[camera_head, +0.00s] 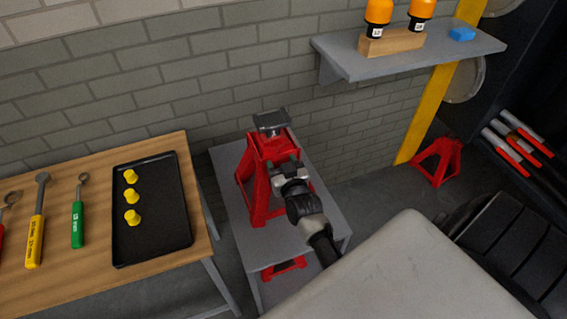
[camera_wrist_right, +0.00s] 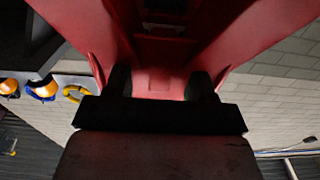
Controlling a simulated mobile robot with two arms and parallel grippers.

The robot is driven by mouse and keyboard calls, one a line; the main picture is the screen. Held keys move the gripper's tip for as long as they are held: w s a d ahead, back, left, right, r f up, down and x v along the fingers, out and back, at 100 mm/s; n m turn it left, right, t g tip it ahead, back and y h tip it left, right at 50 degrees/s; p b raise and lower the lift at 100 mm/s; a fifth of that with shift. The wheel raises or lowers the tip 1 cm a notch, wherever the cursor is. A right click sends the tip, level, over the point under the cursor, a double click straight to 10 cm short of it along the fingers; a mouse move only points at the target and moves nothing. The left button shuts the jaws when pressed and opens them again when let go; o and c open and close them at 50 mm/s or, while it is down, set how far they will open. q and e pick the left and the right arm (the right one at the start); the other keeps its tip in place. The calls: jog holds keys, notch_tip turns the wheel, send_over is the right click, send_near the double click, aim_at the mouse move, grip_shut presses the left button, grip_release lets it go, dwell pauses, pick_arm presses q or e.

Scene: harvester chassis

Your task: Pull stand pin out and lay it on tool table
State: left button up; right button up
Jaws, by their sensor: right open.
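A red jack stand (camera_head: 262,195) with a grey saddle on top stands upright on a small grey table (camera_head: 235,215). My right gripper (camera_head: 287,168) is at the stand's right side, close to its upper body. In the right wrist view the two dark fingers of this gripper (camera_wrist_right: 160,85) are apart, with the red stand body (camera_wrist_right: 85,22) right in front of them. I cannot make out the stand pin in either view; the gripper covers part of the stand. The wooden tool table (camera_head: 75,290) is at the left. My left gripper is not in view.
A black tray (camera_head: 160,235) with yellow knobs (camera_head: 131,197) lies on the wooden table, beside green (camera_head: 78,222) and yellow (camera_head: 37,228) handled tools. A grey wall shelf (camera_head: 400,62) hangs above right. A pale surface (camera_head: 410,270) fills the lower right.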

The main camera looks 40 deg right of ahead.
jog(key=c, duration=0.9)
jog(key=shift+p+v, duration=1.35)
jog(key=shift+v, duration=1.3)
jog(key=shift+c, duration=0.2)
jog(key=shift+p+v, duration=0.5)
jog(key=shift+v, duration=0.7)
jog(key=shift+s, duration=0.25)
grip_shut()
jog(key=s+a+r+n+y, duration=0.1)
jog(key=s+a+r+y, duration=0.1)
jog(key=a+r, duration=0.4)
jog(key=s+a+r+n+y, duration=0.1)
jog(key=s+a+r+y, duration=0.1)
jog(key=s+a+r, duration=0.3)
notch_tip(320, 180, up, 5)
jog(key=shift+a+f+n+t, duration=0.1)
jog(key=shift+a+n+t, duration=0.2)
jog(key=shift+a+n, duration=0.15)
